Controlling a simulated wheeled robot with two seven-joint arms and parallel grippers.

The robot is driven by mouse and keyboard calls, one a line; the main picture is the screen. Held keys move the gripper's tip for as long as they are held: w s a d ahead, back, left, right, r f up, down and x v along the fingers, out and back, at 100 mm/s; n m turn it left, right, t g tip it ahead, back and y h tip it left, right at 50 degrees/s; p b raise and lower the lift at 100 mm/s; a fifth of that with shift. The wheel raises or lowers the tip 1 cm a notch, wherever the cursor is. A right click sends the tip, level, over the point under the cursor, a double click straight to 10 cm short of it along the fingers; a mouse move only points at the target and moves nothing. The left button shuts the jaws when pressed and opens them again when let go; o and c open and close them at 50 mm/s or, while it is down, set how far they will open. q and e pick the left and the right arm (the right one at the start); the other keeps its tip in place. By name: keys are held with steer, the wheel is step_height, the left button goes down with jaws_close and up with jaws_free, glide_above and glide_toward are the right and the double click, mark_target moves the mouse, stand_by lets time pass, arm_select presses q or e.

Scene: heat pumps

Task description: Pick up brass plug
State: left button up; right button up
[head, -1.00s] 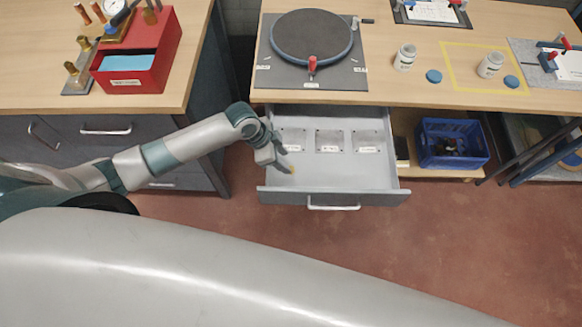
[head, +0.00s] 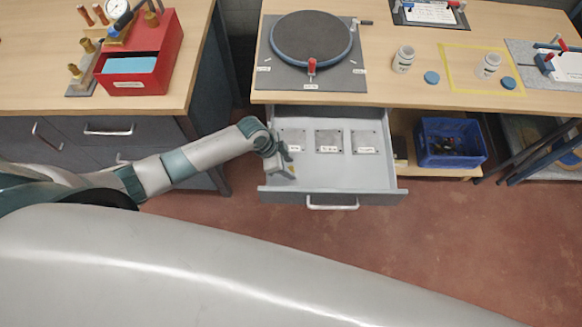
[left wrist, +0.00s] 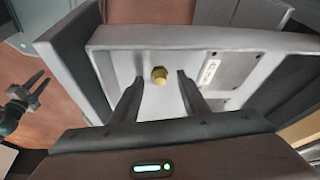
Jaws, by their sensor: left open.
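The brass plug (left wrist: 159,75) shows in the left wrist view as a small yellow hex-headed piece on the floor of the open grey drawer (head: 330,178). My left gripper (head: 283,172) is over the left part of the drawer in the head view. In the left wrist view its two fingers (left wrist: 160,88) are apart, and the plug appears in the gap, near the fingertips. I cannot tell whether they are level with it. In the head view the gripper hides the plug. A dark two-pronged part at the left of the left wrist view looks like my right gripper (left wrist: 38,88).
Labelled grey plates (head: 328,141) lie at the back of the drawer. The drawer's front wall and handle (head: 332,203) stand near the gripper. Above is the bench with a round turntable (head: 311,38). A blue crate (head: 451,145) sits on the shelf to the right.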

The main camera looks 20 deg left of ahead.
mark_target(289, 168)
arm_select(q)
steer(key=shift+d+f, duration=0.15)
steer(key=shift+f, duration=0.15)
jaws_close()
steer(key=shift+r, duration=0.1)
stand_by(0.4)
steer(key=shift+w+r+b, duration=0.1)
steer(key=shift+r+b, duration=0.25)
steer(key=shift+r, duration=0.35)
step_height(289, 168, up, 2)
steer(key=shift+r+b, duration=0.15)
steer(key=shift+b, duration=0.3)
steer(key=w+d+r+b, duration=0.2)
steer(key=d+r, duration=0.5)
steer(key=d, duration=0.4)
steer(key=shift+w+d+b, duration=0.15)
steer(key=shift+d+b, duration=0.05)
steer(key=shift+b, duration=0.65)
